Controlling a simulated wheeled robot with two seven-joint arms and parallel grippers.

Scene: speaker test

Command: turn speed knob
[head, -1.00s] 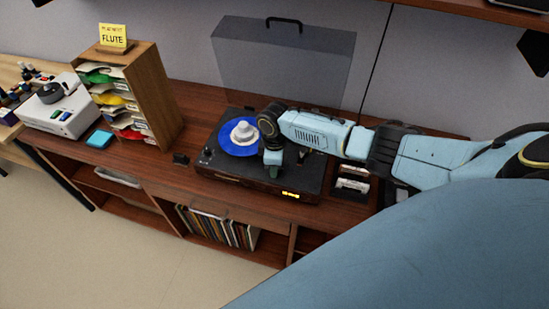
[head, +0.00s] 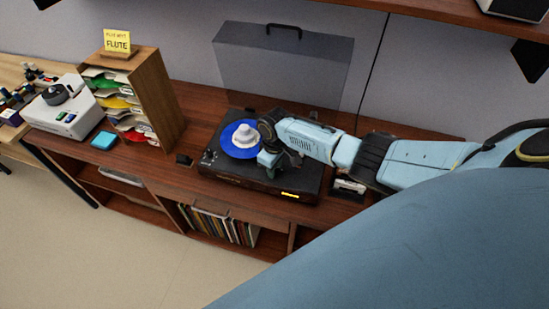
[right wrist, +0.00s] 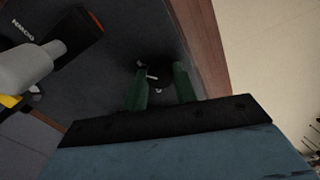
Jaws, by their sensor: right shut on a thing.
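The black turntable (head: 222,170) stands on the wooden sideboard with a blue record (head: 233,151) and a white stepped piece (head: 244,135) on it. My right gripper (head: 268,170) reaches down at its front part from the right, and its arm hides part of the deck. In the right wrist view, the two green fingers of this gripper (right wrist: 160,86) stand on either side of a dark round knob (right wrist: 157,70) with a pale mark. The gripper is shut on this knob. The knob is hidden in the head view. My left gripper is not in view.
A wooden sorter (head: 157,85) with a yellow FLUTE sign (head: 117,41) and a white device (head: 72,120) stand at left. A translucent cover (head: 285,65) stands behind the turntable. A shelf (head: 430,12) overhangs at upper right. The sideboard left of the turntable is mostly clear.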

